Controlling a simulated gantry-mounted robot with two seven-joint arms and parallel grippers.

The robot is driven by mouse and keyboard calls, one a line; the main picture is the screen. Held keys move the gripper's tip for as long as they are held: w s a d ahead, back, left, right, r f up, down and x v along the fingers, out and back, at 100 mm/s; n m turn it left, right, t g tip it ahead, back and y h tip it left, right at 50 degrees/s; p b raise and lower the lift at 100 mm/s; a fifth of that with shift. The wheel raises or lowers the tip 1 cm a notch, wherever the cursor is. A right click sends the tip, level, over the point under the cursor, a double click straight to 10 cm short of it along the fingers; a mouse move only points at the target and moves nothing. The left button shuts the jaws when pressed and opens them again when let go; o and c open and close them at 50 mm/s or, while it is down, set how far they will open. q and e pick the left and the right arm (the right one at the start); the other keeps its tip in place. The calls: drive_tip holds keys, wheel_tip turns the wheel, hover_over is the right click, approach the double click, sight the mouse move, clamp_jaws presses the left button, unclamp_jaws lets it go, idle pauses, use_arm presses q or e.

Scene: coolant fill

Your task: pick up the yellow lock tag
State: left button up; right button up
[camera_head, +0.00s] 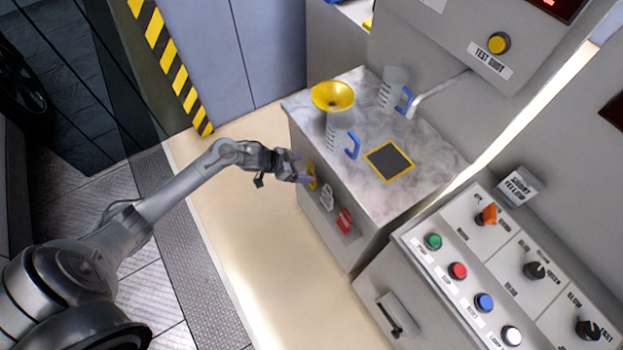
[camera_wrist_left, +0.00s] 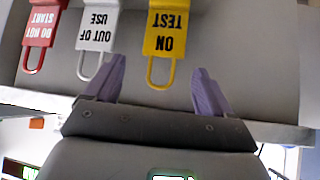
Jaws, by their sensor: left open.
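The yellow lock tag (camera_head: 312,176) hangs on the front face of the marble-topped cabinet, partly hidden by my left gripper (camera_head: 297,167). In the left wrist view the yellow tag (camera_wrist_left: 166,34) appears upside down with "ON TEST" on it. Its loop hangs between the lines of the two purple fingers of my left gripper (camera_wrist_left: 158,80). The fingers are open and apart, with nothing held. I cannot tell how far the tag is from the fingertips. My right gripper is not in view.
A white "OUT OF USE" tag (camera_wrist_left: 97,35) and a red "DO NOT START" tag (camera_wrist_left: 42,28) hang beside the yellow one. The marble top (camera_head: 425,150) carries jugs, a yellow funnel (camera_head: 333,95) and a dark square pad (camera_head: 390,162). A button panel (camera_head: 470,275) stands at right.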

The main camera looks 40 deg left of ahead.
sight(310, 170)
use_arm(q)
drive_tip(key=shift+w+f, duration=0.35)
drive_tip(key=shift+f, duration=0.1)
drive_tip(key=shift+b+x, duration=0.9)
drive_tip(key=shift+x, duration=1.2)
drive_tip(key=shift+a, duration=0.1)
drive_tip(key=shift+c, duration=0.4)
drive_tip(key=c, duration=1.2)
